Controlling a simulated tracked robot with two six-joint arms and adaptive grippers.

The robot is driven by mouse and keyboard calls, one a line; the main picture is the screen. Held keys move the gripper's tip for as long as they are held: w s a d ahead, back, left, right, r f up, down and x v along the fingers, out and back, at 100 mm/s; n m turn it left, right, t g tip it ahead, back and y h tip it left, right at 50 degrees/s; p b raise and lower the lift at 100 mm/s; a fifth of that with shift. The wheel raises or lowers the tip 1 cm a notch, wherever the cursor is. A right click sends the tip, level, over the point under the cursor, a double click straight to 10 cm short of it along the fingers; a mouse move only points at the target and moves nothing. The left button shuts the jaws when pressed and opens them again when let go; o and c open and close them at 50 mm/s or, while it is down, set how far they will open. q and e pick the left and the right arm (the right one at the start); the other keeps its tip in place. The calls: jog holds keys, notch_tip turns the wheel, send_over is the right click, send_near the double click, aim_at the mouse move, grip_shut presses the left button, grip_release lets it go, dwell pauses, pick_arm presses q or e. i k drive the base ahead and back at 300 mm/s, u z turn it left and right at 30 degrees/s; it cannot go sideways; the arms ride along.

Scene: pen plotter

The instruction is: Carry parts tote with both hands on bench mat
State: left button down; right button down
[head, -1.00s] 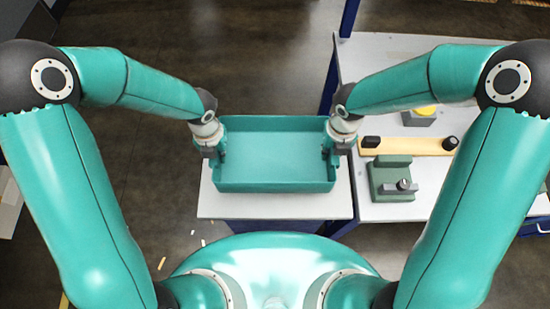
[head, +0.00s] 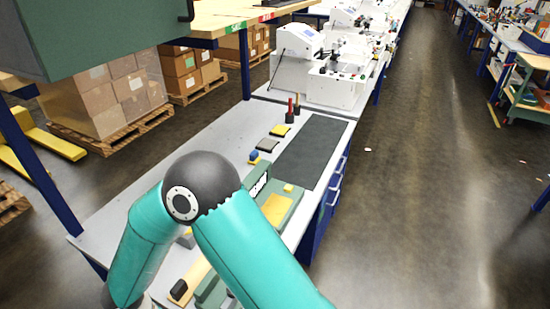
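The bench mat, a dark grey rectangle (head: 312,150), lies flat on the right part of the light grey bench top, and nothing rests on it. The teal parts tote is not in view now; a second ago it was between my two grippers. One of my teal arms crosses the lower middle of the head view, its dark elbow in front of the bench. Neither gripper is in view, so their hold cannot be seen.
A green device (head: 276,193) stands on the bench near the mat's near edge. Small grey and yellow blocks and a holder with upright sticks (head: 293,110) stand left of the mat. White machines (head: 335,75) are beyond. A green cabinet (head: 100,30) hangs upper left.

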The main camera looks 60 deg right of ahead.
aim_at(313, 144)
jog(key=z, duration=0.2)
jog(key=k, duration=0.45)
jog(key=z, duration=0.3)
jog(key=i, duration=0.25)
jog(key=z, duration=2.9)
jog(key=i, duration=1)
jog(key=u, duration=0.05)
